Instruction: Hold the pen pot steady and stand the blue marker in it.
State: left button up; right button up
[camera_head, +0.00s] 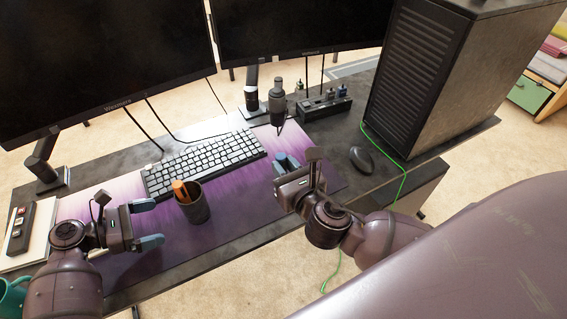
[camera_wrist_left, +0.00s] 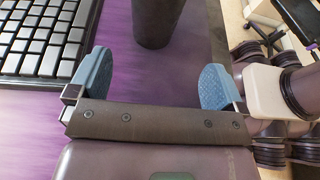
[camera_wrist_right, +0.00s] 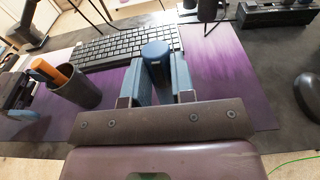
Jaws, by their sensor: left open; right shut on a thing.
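The dark pen pot (camera_head: 196,208) stands upright on the purple desk mat, holding an orange item (camera_head: 180,190). It also shows in the right wrist view (camera_wrist_right: 82,92) at the left and, cut off, in the left wrist view (camera_wrist_left: 156,22). My left gripper (camera_head: 150,222) is open, just left of the pot, its blue fingertips pointing toward it and apart from it. My right gripper (camera_head: 283,166) is shut on the blue marker (camera_wrist_right: 155,52), whose rounded blue end shows between the fingers in the right wrist view. The marker is right of the pot, above the mat.
A white keyboard (camera_head: 205,163) lies behind the pot. Two monitors (camera_head: 100,50) stand at the back. A microphone (camera_head: 277,103), a dark holder (camera_head: 324,107), a mouse (camera_head: 361,159) and a computer tower (camera_head: 425,75) are to the right. A teal mug (camera_head: 12,297) is at the left edge.

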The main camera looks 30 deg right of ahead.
aim_at(191, 209)
pick_arm(q)
jog(key=shift+w+d, duration=0.1)
jog(key=shift+w, duration=0.45)
pick_arm(e)
jog(key=shift+w+f, duration=0.15)
jog(key=shift+w, duration=0.35)
pick_arm(q)
jog(key=shift+s+d+f+b, duration=0.2)
jog(key=shift+d+b, duration=0.1)
jog(key=shift+d, duration=0.2)
jog(key=b+x, duration=0.1)
jog(key=x, duration=0.4)
jog(key=shift+f+b, duration=0.1)
jog(key=shift+b, duration=0.3)
pick_arm(e)
jog(key=shift+g, duration=0.3)
jog(key=f, duration=0.4)
jog(key=shift+s+f, duration=0.15)
jog(key=shift+s, duration=0.25)
pick_arm(q)
jog(key=shift+w+d, duration=0.1)
jog(key=shift+d, duration=0.35)
pick_arm(e)
jog(key=shift+w+r, duration=0.1)
jog(key=shift+r, duration=0.2)
pick_arm(q)
jog(key=shift+x, duration=1.4)
pick_arm(e)
jog(key=shift+r, duration=0.1)
